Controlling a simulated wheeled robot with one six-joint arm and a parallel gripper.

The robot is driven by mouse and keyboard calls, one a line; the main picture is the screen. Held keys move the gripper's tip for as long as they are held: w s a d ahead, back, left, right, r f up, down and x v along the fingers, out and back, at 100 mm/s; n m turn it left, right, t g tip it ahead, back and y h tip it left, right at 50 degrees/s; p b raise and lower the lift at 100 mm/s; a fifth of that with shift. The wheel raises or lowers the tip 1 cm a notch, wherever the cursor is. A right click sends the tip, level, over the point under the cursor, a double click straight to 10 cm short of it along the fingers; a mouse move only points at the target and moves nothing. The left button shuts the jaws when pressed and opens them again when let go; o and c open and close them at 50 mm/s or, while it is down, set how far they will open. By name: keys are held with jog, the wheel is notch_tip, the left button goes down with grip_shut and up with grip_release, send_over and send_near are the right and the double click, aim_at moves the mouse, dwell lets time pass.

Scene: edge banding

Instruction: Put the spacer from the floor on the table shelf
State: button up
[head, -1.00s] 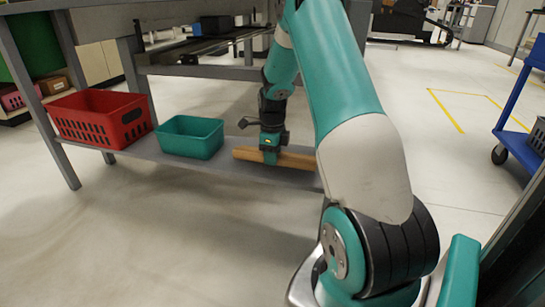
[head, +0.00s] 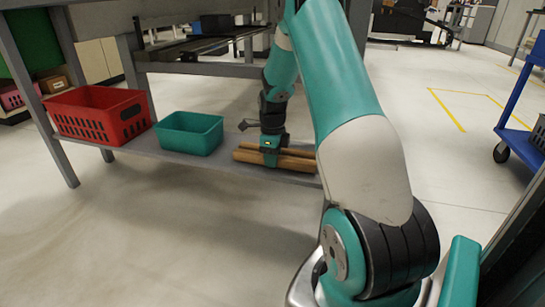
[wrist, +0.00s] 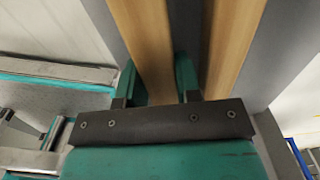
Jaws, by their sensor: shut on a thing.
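My gripper (head: 270,160) is over the low grey shelf (head: 215,169) of the table, shut on a long wooden spacer (head: 245,158). The spacer lies lengthwise along the shelf's front, resting on it or just above; I cannot tell which. In the wrist view the held spacer (wrist: 143,45) passes between the two fingers. A second wooden bar (head: 297,152) lies behind it, roughly parallel. It also shows in the wrist view (wrist: 233,40), right of the right finger, with a narrow gap to the held one.
A teal bin (head: 190,137) stands on the shelf left of my gripper, and a red basket (head: 100,117) farther left. A blue cart (head: 515,110) stands at far right. The floor in front is clear.

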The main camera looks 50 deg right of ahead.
jog(key=shift+f, duration=0.3)
jog(key=o, duration=1.1)
notch_tip(320, 180, up, 12)
jog(key=p, duration=0.7)
